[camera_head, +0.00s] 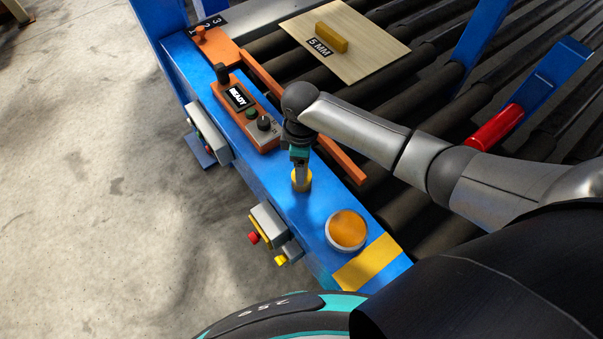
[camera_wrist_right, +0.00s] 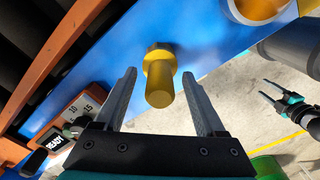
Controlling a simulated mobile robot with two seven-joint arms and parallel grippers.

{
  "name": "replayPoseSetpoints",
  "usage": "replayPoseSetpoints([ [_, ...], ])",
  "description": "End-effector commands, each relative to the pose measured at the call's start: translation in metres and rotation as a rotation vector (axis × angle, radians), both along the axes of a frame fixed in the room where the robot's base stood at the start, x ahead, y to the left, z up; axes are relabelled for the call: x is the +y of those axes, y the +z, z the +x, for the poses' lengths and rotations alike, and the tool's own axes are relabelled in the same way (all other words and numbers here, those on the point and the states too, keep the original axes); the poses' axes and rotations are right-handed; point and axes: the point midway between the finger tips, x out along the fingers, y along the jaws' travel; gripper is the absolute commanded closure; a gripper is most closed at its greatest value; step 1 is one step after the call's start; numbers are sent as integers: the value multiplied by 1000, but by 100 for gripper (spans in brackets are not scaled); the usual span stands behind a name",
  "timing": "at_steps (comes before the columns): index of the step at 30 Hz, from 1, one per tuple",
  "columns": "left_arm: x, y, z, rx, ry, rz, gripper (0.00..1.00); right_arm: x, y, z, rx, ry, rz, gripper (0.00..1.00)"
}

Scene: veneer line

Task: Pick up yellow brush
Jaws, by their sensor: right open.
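A yellow peg-like piece with a wider collar (camera_wrist_right: 159,82), perhaps the yellow brush, stands on the blue rail between the fingers of my right gripper (camera_wrist_right: 160,76). The fingers are open, with a gap on each side of it. In the head view my right gripper (camera_head: 301,178) points down over this yellow piece, partly hiding it. A yellow block (camera_head: 331,37) lies on the veneer sheet (camera_head: 368,58) at the top; no bristles show on either yellow thing. My left gripper (camera_wrist_right: 272,92) shows at the right of the right wrist view, open and empty.
The blue rail (camera_head: 195,70) carries an orange control box (camera_head: 226,97) marked READY, an orange dome button (camera_head: 347,229) and a yellow patch (camera_head: 368,262). Dark rollers (camera_head: 405,105) lie beyond an orange guide strip (camera_head: 345,165). The concrete floor (camera_head: 85,190) at left is clear.

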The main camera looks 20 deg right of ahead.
Motion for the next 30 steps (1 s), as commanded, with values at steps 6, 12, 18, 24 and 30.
replayPoseSetpoints([
  [6,1,-2,-2,3,0,1,43,0,-11,0,-1,1,0,28],
  [12,1,-2,-4,8,0,2,43,0,-10,0,-1,1,0,34],
  [18,1,-2,-6,10,0,2,43,0,-10,0,-1,1,0,57],
  [24,1,-2,-6,11,0,1,43,0,-10,0,-1,1,0,79],
  [30,1,-2,-6,11,-1,1,43,0,-10,0,-1,0,0,100],
])
